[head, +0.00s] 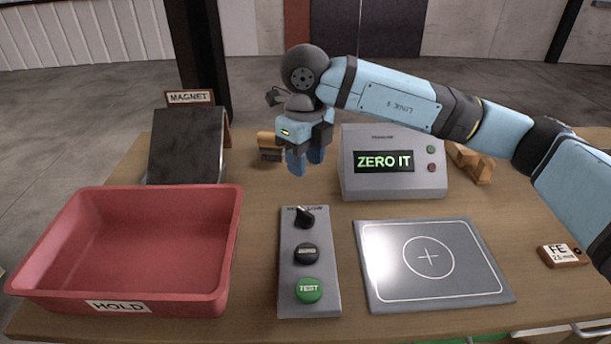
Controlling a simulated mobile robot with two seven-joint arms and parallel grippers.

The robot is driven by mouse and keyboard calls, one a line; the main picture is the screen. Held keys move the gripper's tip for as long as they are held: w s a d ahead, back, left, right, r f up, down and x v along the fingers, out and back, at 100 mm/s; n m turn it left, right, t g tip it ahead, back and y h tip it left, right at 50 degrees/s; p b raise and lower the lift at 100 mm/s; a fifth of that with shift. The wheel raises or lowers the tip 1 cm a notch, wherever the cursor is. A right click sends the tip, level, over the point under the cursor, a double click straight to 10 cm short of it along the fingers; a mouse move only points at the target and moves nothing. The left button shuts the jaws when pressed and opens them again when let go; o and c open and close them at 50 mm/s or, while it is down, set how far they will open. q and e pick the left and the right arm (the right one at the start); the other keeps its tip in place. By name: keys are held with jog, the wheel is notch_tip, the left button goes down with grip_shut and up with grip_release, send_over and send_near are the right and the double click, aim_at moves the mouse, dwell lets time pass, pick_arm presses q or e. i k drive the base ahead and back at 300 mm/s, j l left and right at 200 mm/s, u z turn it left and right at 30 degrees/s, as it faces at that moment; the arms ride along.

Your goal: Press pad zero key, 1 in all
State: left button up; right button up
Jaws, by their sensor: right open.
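A grey key box (289,260) stands at the front middle of the table. It carries a black knob (305,217) at its far end, a dark round key (306,254) with a label too small to read in the middle, and a green TEST key (309,290) nearest me. A grey display unit (390,190) behind reads "ZERO IT". A flat pad (385,288) with a circle and cross lies right of the key box, with nothing on it. My right gripper (306,162) is open and empty, fingers down, above the table beyond the knob. My left gripper is out of view.
An empty red HOLD bin (232,245) fills the left. A MAGNET stand (186,145) is behind it. Wooden blocks lie beside the display unit (470,160) and behind my gripper (268,140). An FE tag block (563,255) lies at right.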

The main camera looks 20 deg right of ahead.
aim_at(307, 253)
jog(key=k, duration=1)
